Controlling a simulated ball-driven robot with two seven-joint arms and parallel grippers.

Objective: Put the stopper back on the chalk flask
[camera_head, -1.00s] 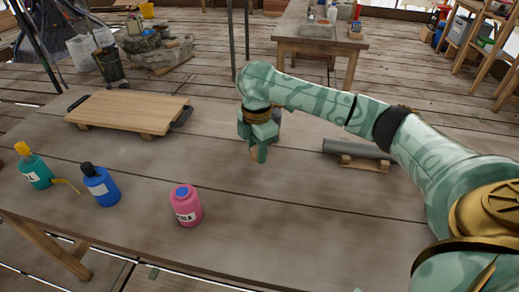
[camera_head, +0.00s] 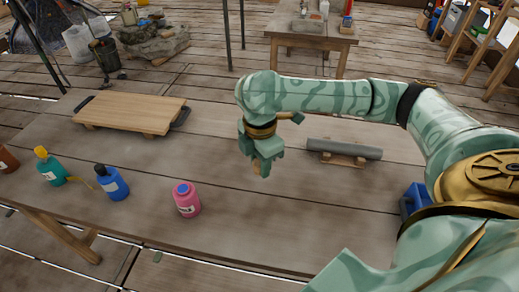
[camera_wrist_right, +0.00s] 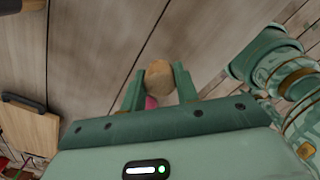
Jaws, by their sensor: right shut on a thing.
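My right gripper (camera_head: 263,160) is shut on a round tan stopper (camera_wrist_right: 159,80) and holds it above the table. In the head view only a small part of the stopper (camera_head: 257,169) shows below the fingers. A pink flask (camera_head: 187,203) with a blue top and a white label stands upright on the table, left of and nearer than the gripper. Its label seems to end in "LK". In the right wrist view a bit of pink (camera_wrist_right: 151,102) shows behind the stopper, between the fingers. My left gripper is out of view.
A blue bottle (camera_head: 113,187), a teal bottle (camera_head: 52,172) with a yellow top and a brown one (camera_head: 7,160) stand left of the flask. A wooden board (camera_head: 130,112) lies at the back left. A grey cylinder (camera_head: 345,149) rests on a wooden cradle at right. The table between is clear.

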